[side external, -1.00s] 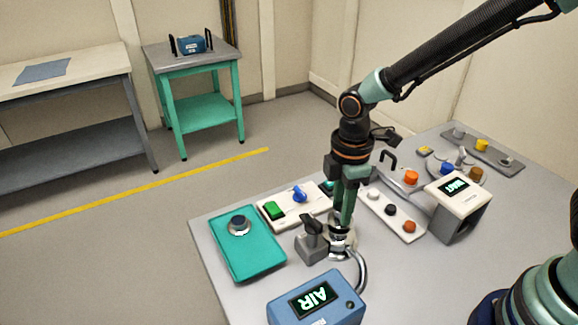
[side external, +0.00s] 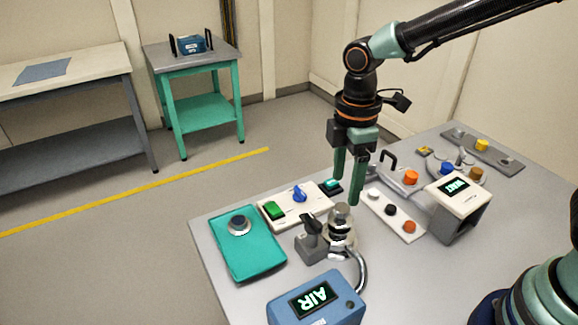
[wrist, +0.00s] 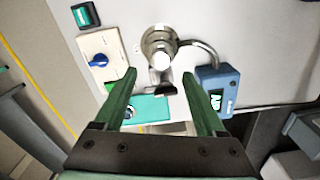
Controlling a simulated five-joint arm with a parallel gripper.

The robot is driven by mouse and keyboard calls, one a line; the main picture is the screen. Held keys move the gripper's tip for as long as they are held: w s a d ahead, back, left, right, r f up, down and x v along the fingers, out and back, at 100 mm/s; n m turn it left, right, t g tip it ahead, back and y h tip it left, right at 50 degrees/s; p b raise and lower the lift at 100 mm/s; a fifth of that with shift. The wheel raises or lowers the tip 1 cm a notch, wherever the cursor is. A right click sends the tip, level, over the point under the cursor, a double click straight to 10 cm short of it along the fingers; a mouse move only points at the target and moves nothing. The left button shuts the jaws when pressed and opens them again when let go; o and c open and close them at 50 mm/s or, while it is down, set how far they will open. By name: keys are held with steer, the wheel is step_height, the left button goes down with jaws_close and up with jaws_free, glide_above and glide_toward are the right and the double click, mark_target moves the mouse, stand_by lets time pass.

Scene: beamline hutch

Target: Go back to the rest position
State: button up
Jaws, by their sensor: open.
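My gripper (side external: 347,190) hangs pointing down above the grey table (side external: 215,222). Its two green fingers are apart with nothing between them. In the wrist view the open gripper (wrist: 170,85) faces the table top. Below the fingertips stands a metal fixture (side external: 341,220) with a curved hose, which also shows in the wrist view (wrist: 159,45). The fingers are clear of it.
A blue box reading AIR (side external: 316,299), a teal plate with a knob (side external: 247,250), a white panel (side external: 300,212) and a grey lever block (side external: 311,243) surround the fixture. A display box reading WAIT (side external: 457,205) stands right. Above the table is free room.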

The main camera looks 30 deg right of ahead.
step_height(320, 180, up, 6)
steer(key=f, duration=0.1)
steer(key=s+d+r+m+t, duration=0.2)
steer(key=s+d+m, duration=0.1)
steer(key=d+m, duration=0.3)
steer(key=s+d+r+m+t, duration=0.2)
steer(key=s+d+m+t, duration=0.1)
steer(key=d+m, duration=0.4)
steer(key=shift+d+r+m+t, duration=0.25)
steer(key=shift+r+m+t, duration=0.05)
steer(key=shift+m, duration=0.7)
